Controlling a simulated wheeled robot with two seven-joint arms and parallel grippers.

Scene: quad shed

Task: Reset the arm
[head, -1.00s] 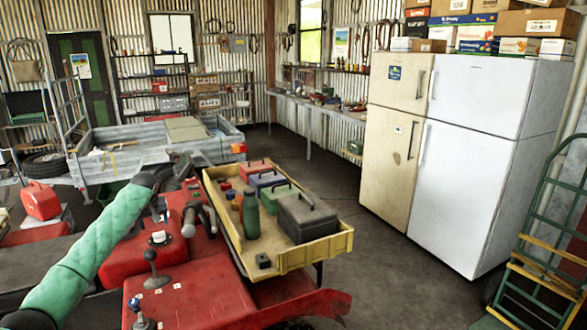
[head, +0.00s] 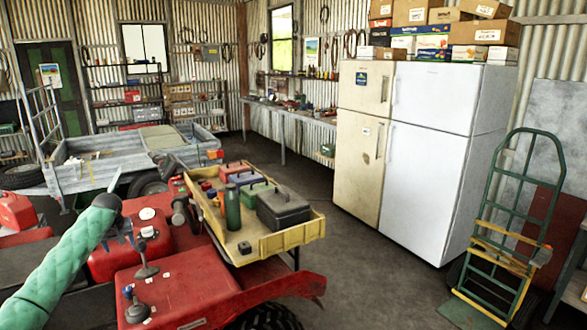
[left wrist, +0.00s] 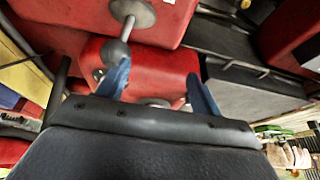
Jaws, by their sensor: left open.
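My left arm in its green quilted sleeve comes in from the left in the head view. My left gripper (head: 124,243) hangs at its dark wrist, above the red body of the quad bike (head: 185,292). My right gripper is in neither view.
A yellow tray (head: 283,243) on the quad bike holds toolboxes and a green bottle (head: 232,207). A grey trailer (head: 85,178) stands behind. White and cream fridges (head: 430,165) and a green hand truck (head: 505,215) are on the right. The floor before the fridges is clear.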

